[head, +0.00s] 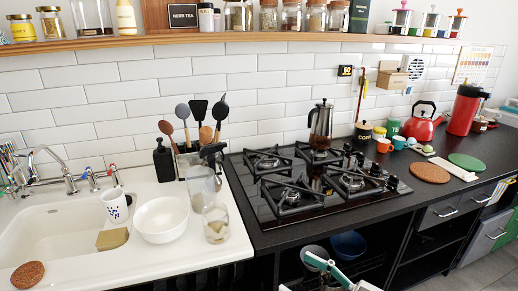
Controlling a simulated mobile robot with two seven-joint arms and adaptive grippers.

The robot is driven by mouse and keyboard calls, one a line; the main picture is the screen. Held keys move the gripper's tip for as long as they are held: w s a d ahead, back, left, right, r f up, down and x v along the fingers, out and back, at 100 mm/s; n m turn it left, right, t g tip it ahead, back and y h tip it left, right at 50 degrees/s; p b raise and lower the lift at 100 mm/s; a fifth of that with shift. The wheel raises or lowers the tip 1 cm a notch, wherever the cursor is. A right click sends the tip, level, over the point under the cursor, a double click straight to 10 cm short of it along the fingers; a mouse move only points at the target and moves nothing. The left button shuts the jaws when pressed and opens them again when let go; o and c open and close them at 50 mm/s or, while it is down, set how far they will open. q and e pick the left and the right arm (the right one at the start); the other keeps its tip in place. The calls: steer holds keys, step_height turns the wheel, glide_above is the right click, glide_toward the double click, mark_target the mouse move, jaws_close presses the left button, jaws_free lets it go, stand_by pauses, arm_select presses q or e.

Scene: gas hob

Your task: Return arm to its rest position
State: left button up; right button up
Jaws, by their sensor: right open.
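My right gripper (328,268) shows at the bottom edge of the head view, in front of the open shelf below the counter. It is open, with nothing seen between its fingers. It is below and in front of the black gas hob (292,219) and apart from it. Only a small part of my right arm shows, in white and teal. My left gripper is not in view.
A white bowl (162,219) and a glass jar (216,224) are left of the hob. A red kettle (421,124) and a cork mat (429,173) are right. A blue bowl (348,243) is on the shelf below.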

arm_select(q)
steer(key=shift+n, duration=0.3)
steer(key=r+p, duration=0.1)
steer(key=p, duration=0.1)
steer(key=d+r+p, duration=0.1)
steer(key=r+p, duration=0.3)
steer(key=p, duration=0.1)
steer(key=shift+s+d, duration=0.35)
arm_select(e)
steer(key=s+d+f+m+h, duration=0.3)
steer(key=s+d+f+h, duration=0.2)
steer(key=s+f, duration=0.4)
steer(key=s+d+f+m+h, duration=0.3)
steer(key=s+d+f+h, duration=0.2)
steer(key=s+f, duration=0.4)
step_height(320, 180, down, 4)
steer(key=shift+d+r+g+h, duration=0.1)
steer(key=shift+d+g+h, duration=0.25)
steer(key=shift+h, duration=0.45)
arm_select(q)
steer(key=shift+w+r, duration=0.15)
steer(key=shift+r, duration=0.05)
